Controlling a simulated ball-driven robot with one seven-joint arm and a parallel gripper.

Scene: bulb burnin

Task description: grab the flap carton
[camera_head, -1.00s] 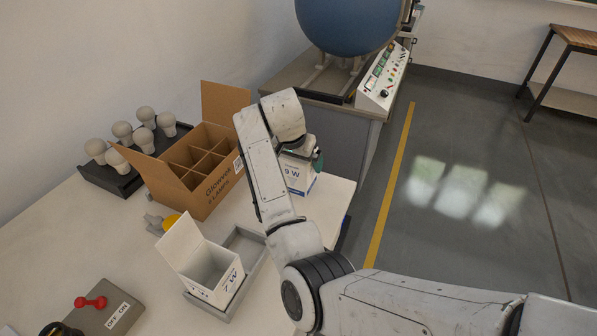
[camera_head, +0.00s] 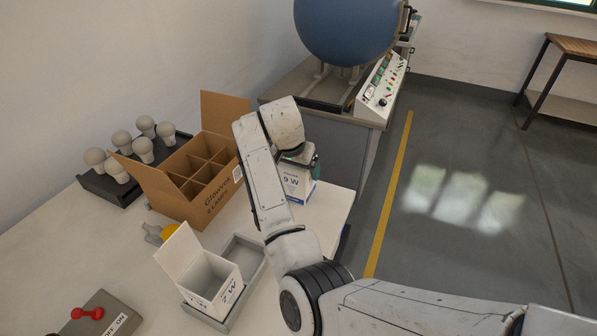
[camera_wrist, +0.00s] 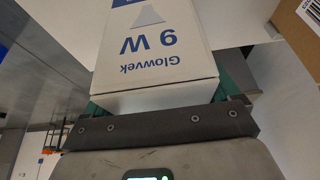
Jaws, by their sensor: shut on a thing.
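A white carton printed "Glowvek 9 W" (camera_head: 294,187) is at the far right end of the white table, partly hidden behind my arm. My gripper (camera_head: 301,162) is shut on it from above. In the wrist view the 9 W carton (camera_wrist: 160,50) fills the space between the green fingers of my gripper (camera_wrist: 165,98). I cannot tell whether its base touches the table. A second white carton, marked "7 W" (camera_head: 229,294), stands with its flap (camera_head: 177,250) raised and its top open. It sits in one side of a grey tray (camera_head: 247,252), apart from my gripper.
A brown Glowvek box (camera_head: 205,206) with open flaps and empty compartments stands behind the tray. Several bulbs stand on a black rack (camera_head: 115,192) at left. A grey switch box with a red handle (camera_head: 88,313) is at front left. A control panel (camera_head: 381,86) stands beyond the table.

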